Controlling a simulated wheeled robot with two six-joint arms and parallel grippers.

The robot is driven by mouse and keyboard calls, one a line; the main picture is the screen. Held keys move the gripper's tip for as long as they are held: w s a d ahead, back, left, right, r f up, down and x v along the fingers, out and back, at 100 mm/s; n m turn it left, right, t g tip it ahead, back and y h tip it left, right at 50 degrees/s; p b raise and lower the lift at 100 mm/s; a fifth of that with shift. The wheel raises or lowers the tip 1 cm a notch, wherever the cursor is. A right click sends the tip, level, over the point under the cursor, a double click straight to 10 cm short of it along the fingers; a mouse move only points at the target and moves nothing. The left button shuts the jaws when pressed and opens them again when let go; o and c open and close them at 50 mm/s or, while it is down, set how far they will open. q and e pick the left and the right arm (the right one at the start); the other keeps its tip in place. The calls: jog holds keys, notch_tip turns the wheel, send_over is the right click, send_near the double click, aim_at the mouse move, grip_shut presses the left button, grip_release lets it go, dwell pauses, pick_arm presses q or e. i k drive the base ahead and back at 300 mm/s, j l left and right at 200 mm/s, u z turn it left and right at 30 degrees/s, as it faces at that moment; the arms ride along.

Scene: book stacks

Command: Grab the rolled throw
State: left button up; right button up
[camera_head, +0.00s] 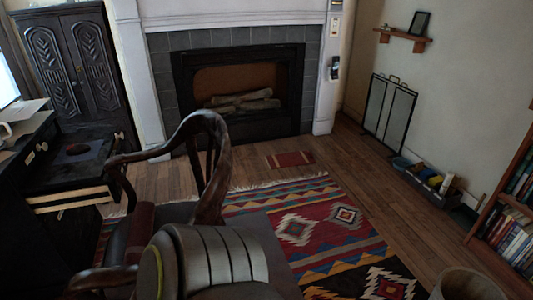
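I cannot make out a rolled throw for certain. A low dark box (432,187) stands on the floor by the right wall, with several small items in it. One of them is a pale, roll-like item (447,184) leaning at its right end; it is too small to tell what it is. Next to it lies something yellow (434,181). Neither of my grippers shows in the head view.
A dark wooden armchair (212,165) stands close in front, by a black desk with an open drawer (68,200) at left. A patterned rug (300,228) covers the middle floor. A bookcase (505,205) and a round bin (466,284) are at right. Bare floor lies between rug and box.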

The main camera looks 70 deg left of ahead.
aim_at(141, 234)
jog(key=u, duration=3.3)
